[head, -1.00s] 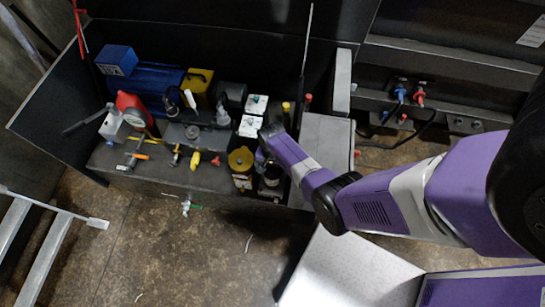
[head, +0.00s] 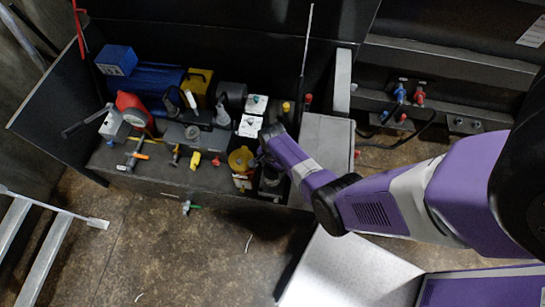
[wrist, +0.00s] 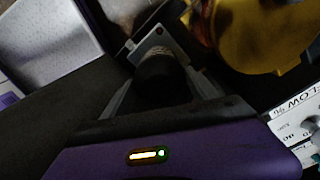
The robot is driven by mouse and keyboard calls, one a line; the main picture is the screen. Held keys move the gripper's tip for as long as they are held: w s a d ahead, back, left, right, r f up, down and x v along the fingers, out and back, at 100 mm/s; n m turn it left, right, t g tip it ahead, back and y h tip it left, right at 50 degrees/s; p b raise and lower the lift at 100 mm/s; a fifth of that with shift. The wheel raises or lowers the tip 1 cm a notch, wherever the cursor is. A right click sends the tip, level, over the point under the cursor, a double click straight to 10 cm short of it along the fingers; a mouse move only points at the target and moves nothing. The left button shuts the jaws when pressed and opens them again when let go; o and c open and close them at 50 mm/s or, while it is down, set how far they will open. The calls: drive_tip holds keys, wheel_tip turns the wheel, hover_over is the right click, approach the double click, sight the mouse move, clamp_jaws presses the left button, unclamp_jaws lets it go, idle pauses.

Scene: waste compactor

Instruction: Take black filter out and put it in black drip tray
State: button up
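In the wrist view a dark, rounded cylinder, which looks like the black filter (wrist: 158,72), lies between the two fingers of my gripper (wrist: 163,84). The fingers flank it closely on both sides. I cannot tell whether they press on it. In the head view my gripper (head: 266,150) points down at the front right of the black machine, right of the yellow cup, and the filter is largely hidden there. I cannot make out the black drip tray for certain in either view.
A yellow cup (head: 240,160) stands close beside my gripper and also shows in the wrist view (wrist: 265,35). A white labelled box (head: 249,126) stands behind it. A grey box (head: 322,150) is to the right. A pale perforated plate (head: 350,272) is at the front.

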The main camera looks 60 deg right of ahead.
drive_tip(key=c, duration=0.4)
drive_tip(key=o, duration=0.7)
drive_tip(key=shift+c, duration=0.2)
drive_tip(key=c, duration=0.9)
drive_tip(key=shift+o, duration=0.2)
drive_tip(key=n, duration=0.4)
drive_tip(key=shift+n, duration=0.6)
drive_tip(key=n, duration=0.3)
drive_tip(key=shift+n, duration=1.1)
